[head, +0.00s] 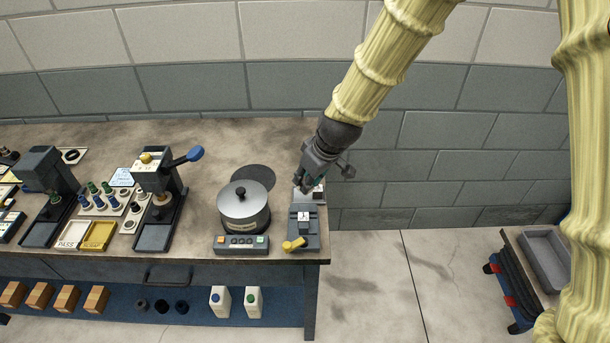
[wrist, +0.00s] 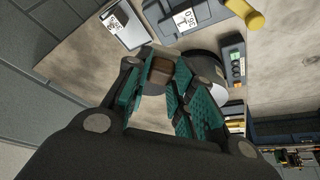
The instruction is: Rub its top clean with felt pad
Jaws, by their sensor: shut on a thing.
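My gripper (head: 308,182) is at the right end of the bench, low over its back part. In the wrist view my gripper (wrist: 160,75) is shut on a small brown block (wrist: 160,68), which looks like the felt pad. Its underside is hidden, so I cannot tell whether it touches anything. A grey device (head: 304,228) with a white number label and a yellow handle (head: 293,244) stands just in front of my gripper. A light plate with a label (wrist: 124,26) lies beside that device in the wrist view. Which top is meant is not clear.
A lidded metal pot (head: 243,207) stands left of the device, behind a control panel (head: 241,244). A dark disc (head: 253,177) lies behind the pot. Two presses stand further left. A grey tray (head: 546,258) is on a cart at right, with bare floor between.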

